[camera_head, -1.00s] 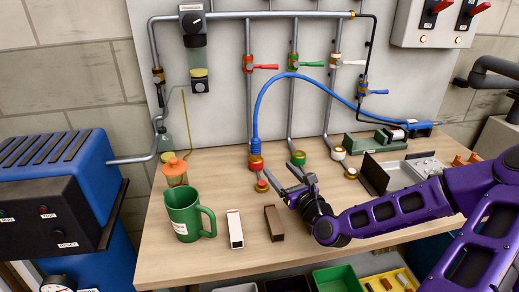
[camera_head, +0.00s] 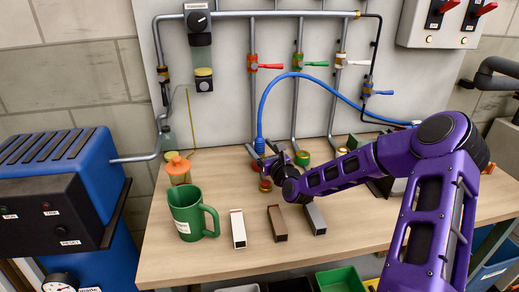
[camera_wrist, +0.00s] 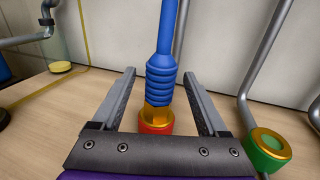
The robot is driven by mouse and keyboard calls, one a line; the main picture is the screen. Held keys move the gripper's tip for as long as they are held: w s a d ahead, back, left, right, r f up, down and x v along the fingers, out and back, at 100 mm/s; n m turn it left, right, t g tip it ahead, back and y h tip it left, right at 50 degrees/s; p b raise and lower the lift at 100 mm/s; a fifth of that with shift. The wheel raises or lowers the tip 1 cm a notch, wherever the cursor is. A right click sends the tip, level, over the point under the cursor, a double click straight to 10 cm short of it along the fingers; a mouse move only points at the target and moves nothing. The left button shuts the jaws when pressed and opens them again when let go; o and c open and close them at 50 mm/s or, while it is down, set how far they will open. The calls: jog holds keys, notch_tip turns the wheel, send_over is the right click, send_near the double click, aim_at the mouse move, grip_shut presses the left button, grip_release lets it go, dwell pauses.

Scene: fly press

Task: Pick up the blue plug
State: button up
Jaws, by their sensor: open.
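The blue plug (camera_wrist: 161,80) is the ribbed end of a blue hose. It stands upright on a brass fitting with a red ring (camera_wrist: 156,122) at the back of the bench. In the head view the plug (camera_head: 259,144) is partly hidden by my gripper (camera_head: 268,152). In the wrist view my gripper (camera_wrist: 159,73) is open, with one finger on each side of the plug and its fitting. Gaps show between both fingers and the plug, so nothing is held.
A green-ringed port (camera_wrist: 267,148) stands close to the right finger. A green mug (camera_head: 186,214), a white block (camera_head: 238,229), a brown block (camera_head: 277,223) and a grey block (camera_head: 315,219) stand at the front. An orange-capped bottle (camera_head: 178,168) is at the left.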

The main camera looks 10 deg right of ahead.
jog(key=shift+w, duration=0.3)
grip_shut()
dwell(0.3)
